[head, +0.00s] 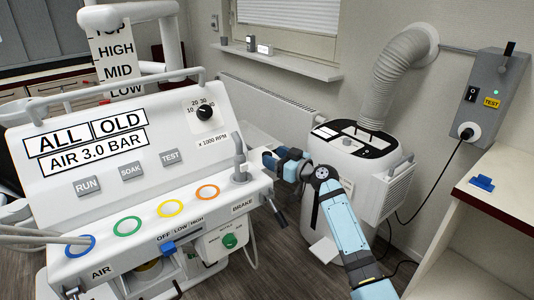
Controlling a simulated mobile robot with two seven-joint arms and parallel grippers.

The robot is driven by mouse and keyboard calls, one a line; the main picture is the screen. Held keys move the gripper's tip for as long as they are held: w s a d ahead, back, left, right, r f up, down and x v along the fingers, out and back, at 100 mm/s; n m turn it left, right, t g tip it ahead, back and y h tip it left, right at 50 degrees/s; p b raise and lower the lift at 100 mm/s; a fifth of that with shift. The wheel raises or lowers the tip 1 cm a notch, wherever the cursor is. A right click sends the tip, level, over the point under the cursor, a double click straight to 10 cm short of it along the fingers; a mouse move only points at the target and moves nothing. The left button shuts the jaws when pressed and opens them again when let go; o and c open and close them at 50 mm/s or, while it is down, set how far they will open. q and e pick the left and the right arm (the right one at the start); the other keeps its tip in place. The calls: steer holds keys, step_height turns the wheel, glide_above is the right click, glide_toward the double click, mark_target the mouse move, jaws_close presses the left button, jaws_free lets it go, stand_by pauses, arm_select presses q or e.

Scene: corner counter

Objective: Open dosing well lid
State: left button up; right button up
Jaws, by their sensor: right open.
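My right gripper (269,159) is just off the right edge of the sloped white console (60,190), close to a grey upright lever (240,165). It is open, and I see nothing held in it. Its light blue arm comes up from the bottom right and bends left. The console carries grey RUN, SOAK and TEST buttons, a black dial (205,112) and a row of coloured rings. No part is marked as a dosing well, so I cannot tell which piece is its lid. My left gripper is out of view.
A white machine (345,150) with a thick ribbed hose (398,75) stands behind my right arm. A grey wall box (498,85) has a black cable. A white cabinet with a blue item (482,183) is at the right. Bare floor shows below the console's right side.

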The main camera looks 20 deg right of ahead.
mark_target(271, 155)
steer(key=shift+x, duration=1.8)
